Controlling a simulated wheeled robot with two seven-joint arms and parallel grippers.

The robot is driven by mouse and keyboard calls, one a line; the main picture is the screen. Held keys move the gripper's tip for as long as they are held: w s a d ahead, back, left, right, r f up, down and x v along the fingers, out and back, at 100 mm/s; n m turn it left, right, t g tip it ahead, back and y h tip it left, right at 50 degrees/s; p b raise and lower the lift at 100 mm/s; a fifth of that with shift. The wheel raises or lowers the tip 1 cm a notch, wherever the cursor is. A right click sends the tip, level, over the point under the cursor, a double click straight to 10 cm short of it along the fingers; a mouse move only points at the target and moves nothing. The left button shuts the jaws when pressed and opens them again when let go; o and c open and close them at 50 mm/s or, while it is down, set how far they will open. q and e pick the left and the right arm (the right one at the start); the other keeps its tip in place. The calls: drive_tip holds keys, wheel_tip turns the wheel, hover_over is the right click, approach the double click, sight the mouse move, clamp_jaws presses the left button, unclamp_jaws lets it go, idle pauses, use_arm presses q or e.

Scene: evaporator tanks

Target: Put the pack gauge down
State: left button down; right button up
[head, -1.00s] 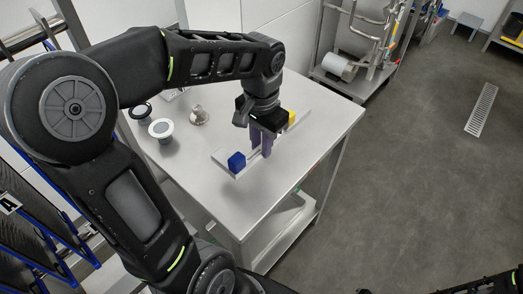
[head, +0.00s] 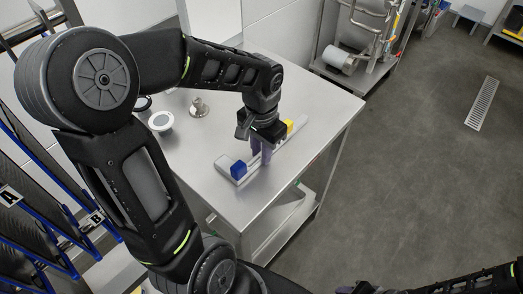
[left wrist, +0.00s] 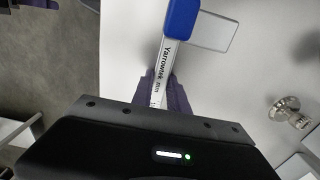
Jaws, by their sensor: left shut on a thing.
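The pack gauge (head: 274,146) is a pale grey bar with a blue block (head: 238,169) near its front-left end and a yellow block (head: 290,125) near its far-right end. My left gripper (head: 262,156) points down and is shut on the bar between the two blocks. The gauge is over the steel table (head: 205,187); I cannot tell whether it touches the top. In the left wrist view, the printed bar (left wrist: 161,75) runs between the purple fingers, with the blue block (left wrist: 183,22) beyond and a grey plate-like part beside it.
A white-rimmed round fitting (head: 160,121), a dark ring beside it and a metal fitting (head: 199,108) stand on the table's back left. The table is bare in front of the gauge and to its right. A rack with steel pipework (head: 352,45) stands behind.

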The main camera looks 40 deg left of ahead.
use_arm(q)
drive_tip(key=shift+f, duration=0.15)
drive_tip(key=c, duration=1.3)
unclamp_jaws()
wheel_tip(320, 180, up, 12)
drive_tip(key=shift+r, duration=0.2)
